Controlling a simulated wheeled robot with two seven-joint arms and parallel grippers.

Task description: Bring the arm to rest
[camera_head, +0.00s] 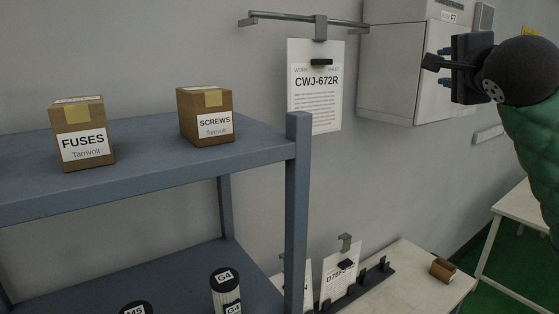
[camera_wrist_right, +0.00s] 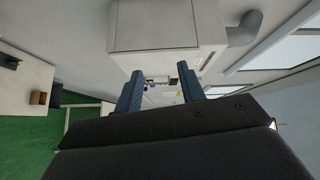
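My right arm comes in from the right edge in the head view, with a green sleeve and a dark round wrist. My right gripper (camera_head: 446,66) is raised in front of the wall near the grey cabinet (camera_head: 392,75). In the right wrist view its two blue fingers (camera_wrist_right: 160,76) stand apart with nothing between them, and the cabinet (camera_wrist_right: 168,25) shows beyond. My left arm and gripper are not in view.
A blue shelf (camera_head: 150,165) on the left holds a FUSES box (camera_head: 82,133) and a SCREWS box (camera_head: 205,116). A CWJ-672R sheet (camera_head: 315,100) hangs from a wall rail (camera_head: 290,17). A low table (camera_head: 425,285) bears a small brown box (camera_head: 442,269).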

